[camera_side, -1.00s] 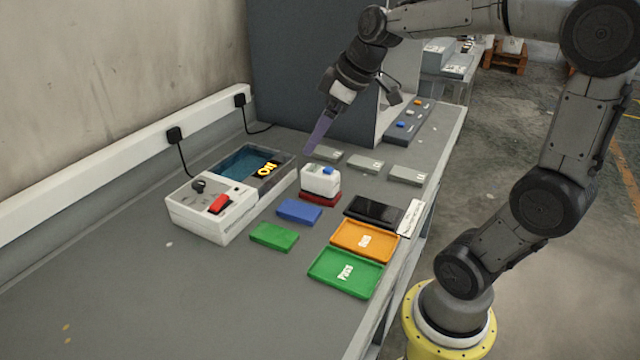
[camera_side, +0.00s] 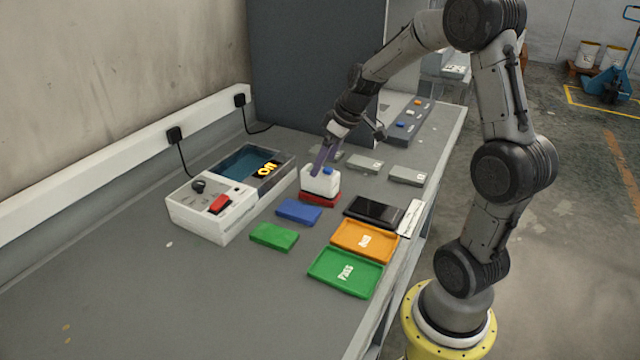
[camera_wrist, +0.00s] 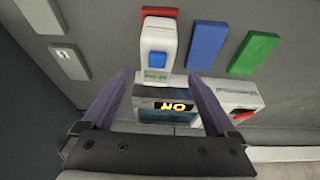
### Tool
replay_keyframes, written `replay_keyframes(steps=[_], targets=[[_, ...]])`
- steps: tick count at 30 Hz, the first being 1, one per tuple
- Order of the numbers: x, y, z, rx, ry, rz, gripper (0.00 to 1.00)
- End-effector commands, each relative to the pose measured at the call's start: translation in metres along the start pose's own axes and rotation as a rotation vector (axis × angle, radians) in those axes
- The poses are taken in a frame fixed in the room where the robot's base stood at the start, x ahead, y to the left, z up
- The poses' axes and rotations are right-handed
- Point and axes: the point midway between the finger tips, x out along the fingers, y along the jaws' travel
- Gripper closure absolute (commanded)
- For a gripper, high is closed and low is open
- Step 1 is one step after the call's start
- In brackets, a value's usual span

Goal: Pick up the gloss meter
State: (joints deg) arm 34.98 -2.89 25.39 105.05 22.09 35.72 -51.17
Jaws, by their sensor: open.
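The gloss meter (camera_side: 320,184) looks to be the white boxy device with a blue button on top, standing on a red block (camera_side: 318,198). In the wrist view the gloss meter (camera_wrist: 158,42) is upright in the picture, with its small greenish display towards my gripper. My gripper (camera_side: 320,162) is just above and behind it in the side view, overlapping its top left part. In the wrist view my gripper (camera_wrist: 160,76) has its two purple fingers apart, with the device ahead of the gap. Nothing is between the fingertips; contact is not clear.
Blue (camera_side: 299,211) and green (camera_side: 274,236) blocks lie nearby. Orange (camera_side: 352,246) and green (camera_side: 342,275) trays and a black panel (camera_side: 373,211) are at right. Grey blocks (camera_side: 364,163) lie behind.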

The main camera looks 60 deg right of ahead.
Motion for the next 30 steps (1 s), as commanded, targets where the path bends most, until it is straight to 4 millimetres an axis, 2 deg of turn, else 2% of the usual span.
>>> replay_keyframes(steps=[12, 21, 23, 30], targets=[[0.049, 0.004, 0.003, 0.001, -0.002, -0.003, 0.07], [0.053, 0.005, 0.003, -0.001, 0.0, 0.0, 0.07], [0.053, 0.005, 0.003, 0.0, 0.0, 0.0, 0.17], [0.053, 0.005, 0.003, 0.0, 0.0, 0.0, 0.6]])
